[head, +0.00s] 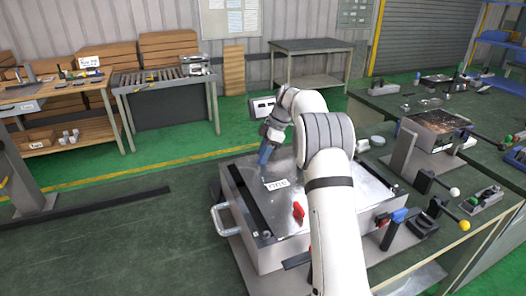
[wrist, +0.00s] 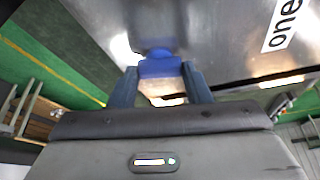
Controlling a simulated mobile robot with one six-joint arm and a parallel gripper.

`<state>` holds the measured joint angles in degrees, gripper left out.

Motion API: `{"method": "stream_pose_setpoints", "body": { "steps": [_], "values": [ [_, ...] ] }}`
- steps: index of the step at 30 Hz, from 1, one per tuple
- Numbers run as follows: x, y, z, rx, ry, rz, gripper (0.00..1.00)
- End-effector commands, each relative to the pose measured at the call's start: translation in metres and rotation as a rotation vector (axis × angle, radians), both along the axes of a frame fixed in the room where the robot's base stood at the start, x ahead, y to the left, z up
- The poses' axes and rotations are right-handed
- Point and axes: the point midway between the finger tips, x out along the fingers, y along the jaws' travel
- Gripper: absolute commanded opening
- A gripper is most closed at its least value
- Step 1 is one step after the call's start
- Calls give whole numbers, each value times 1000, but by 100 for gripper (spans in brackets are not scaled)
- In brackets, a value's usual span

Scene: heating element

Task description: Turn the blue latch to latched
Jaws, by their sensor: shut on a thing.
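The blue latch (wrist: 160,66) shows in the wrist view between the two fingers of my gripper (wrist: 160,76), at the edge of a shiny metal plate. The fingers are shut on it, one on each side. In the head view my gripper (head: 265,154) reaches down at the far edge of the metal box (head: 267,220). The latch is hard to tell from the bluish fingers there. I cannot tell its exact turn angle.
A white label reading "one" (head: 277,184) and a red latch (head: 298,211) are on the box top. A blue-topped clamp (head: 399,215) and levers with coloured knobs stand right of my arm. A long dark bar (head: 110,202) lies at left on the green surface.

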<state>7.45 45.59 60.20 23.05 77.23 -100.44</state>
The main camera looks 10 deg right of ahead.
Motion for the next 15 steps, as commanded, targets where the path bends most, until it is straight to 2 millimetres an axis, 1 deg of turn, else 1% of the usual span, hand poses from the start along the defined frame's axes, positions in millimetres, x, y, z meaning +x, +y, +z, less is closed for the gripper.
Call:
{"method": "stream_pose_setpoints", "body": {
  "steps": [6, 15],
  "values": [
    [2, 0, 2, 0, -1, 141, 21],
    [2, 1, 1, -1, -2, 244, 21]
  ]
}}
